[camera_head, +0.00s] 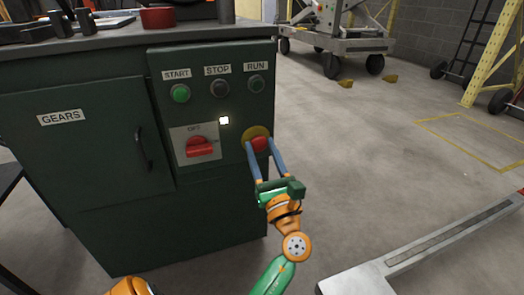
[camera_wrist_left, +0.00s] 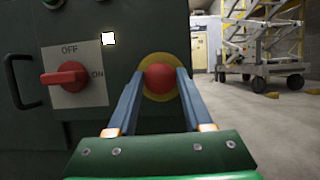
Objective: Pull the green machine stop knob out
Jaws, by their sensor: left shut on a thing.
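The green machine (camera_head: 215,225) has a red stop knob (camera_head: 259,144) on a yellow round plate (camera_head: 251,131), at the lower right of its front panel. The red knob (camera_wrist_left: 159,77) and yellow ring are centred in the left wrist view. My left gripper (camera_head: 260,145) reaches up to the panel, with its two blue fingers on either side of the knob. In the left wrist view the fingertips (camera_wrist_left: 159,80) are shut on the knob and cover part of its sides. My right gripper is in neither view.
A red OFF/ON switch (camera_head: 200,147) sits left of the knob. START (camera_head: 180,94), STOP (camera_head: 219,88) and RUN (camera_head: 256,84) buttons are above. A door handle (camera_head: 142,148) protrudes farther left. The floor to the right is mostly open, with a wheeled lift (camera_head: 335,45) behind.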

